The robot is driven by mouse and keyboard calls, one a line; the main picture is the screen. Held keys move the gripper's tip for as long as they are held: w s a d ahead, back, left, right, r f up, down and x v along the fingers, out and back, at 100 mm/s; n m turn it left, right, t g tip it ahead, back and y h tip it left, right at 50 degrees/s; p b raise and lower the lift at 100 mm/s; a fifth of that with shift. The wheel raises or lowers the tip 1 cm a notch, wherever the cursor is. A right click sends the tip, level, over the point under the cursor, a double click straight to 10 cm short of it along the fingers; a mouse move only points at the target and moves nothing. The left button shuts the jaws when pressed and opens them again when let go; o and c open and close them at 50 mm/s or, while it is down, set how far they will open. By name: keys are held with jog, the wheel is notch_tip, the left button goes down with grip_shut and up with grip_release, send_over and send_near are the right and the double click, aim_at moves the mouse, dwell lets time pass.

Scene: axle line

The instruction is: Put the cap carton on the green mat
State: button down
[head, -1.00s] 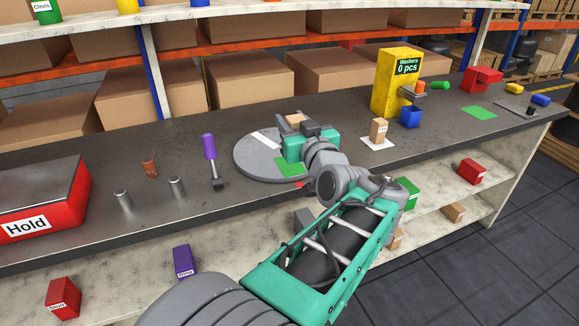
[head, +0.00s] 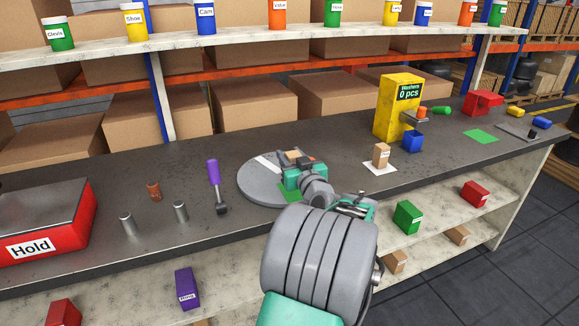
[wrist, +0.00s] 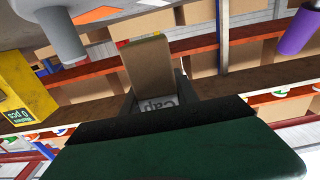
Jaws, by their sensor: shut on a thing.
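The cap carton (wrist: 150,65) is a brown box with a "Cap" label, upside down in the wrist view. My gripper (wrist: 158,100) is shut on it. In the head view, my gripper (head: 303,172) is over the grey round turntable (head: 258,185), with the carton (head: 296,156) partly hidden behind it. I cannot tell whether the carton touches anything below.
A small brown carton (head: 381,155) stands on a white mat beside the yellow washer dispenser (head: 398,105) and blue bin (head: 412,141). A purple-handled tool (head: 214,178), metal cylinders and a red "Hold" box (head: 50,240) are left. Labelled pots line the shelf above.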

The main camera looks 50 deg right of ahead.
jog(key=f, duration=0.1)
jog(key=w+d+f, duration=0.1)
jog(key=f, duration=0.2)
jog(key=shift+w+d+f, duration=0.2)
jog(key=shift+d+f, duration=0.1)
jog(key=shift+a+f+b, duration=0.1)
jog(key=shift+f+b, duration=0.35)
jog(key=shift+b, duration=0.05)
jog(key=c, duration=0.9)
grip_release()
jog(key=shift+r+p, duration=0.15)
jog(key=shift+p, duration=0.2)
